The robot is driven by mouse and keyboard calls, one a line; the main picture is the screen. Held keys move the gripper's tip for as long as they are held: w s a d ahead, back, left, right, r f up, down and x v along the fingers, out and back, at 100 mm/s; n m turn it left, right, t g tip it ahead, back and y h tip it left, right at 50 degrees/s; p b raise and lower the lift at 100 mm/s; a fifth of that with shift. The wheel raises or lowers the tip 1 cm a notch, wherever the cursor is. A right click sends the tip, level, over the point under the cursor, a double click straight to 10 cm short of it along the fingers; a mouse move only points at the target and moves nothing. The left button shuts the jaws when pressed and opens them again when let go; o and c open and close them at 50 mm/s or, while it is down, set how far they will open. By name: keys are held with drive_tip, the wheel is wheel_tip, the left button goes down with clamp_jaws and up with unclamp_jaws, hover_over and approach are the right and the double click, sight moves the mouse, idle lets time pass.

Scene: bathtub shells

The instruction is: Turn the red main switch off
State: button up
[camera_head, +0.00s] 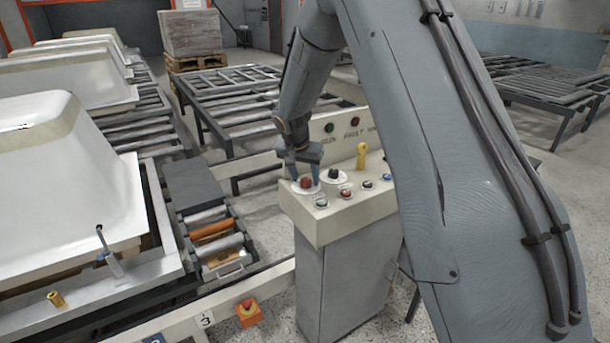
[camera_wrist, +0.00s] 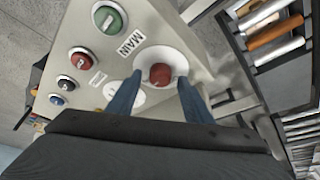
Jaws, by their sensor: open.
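The red main switch (camera_head: 305,182) is a round red knob on a white disc at the left end of the control console's (camera_head: 340,215) sloping top. In the wrist view the red knob (camera_wrist: 160,75) sits beside a label reading MAIN. My gripper (camera_head: 304,179) is over the knob, pointing down, with its blue fingers apart. In the wrist view my gripper (camera_wrist: 160,80) has one finger on each side of the knob. I cannot tell whether the fingers touch it.
A black knob (camera_head: 334,175) on a white disc is close to the right of the switch. A green button (camera_head: 321,201), a red button (camera_head: 346,191) and a yellow handle (camera_head: 361,152) are also on the console. A roller conveyor (camera_head: 214,240) and white tubs (camera_head: 65,190) stand left.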

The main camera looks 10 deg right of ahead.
drive_tip(key=shift+f, duration=0.15)
drive_tip(key=shift+c, duration=0.3)
drive_tip(key=c, duration=1)
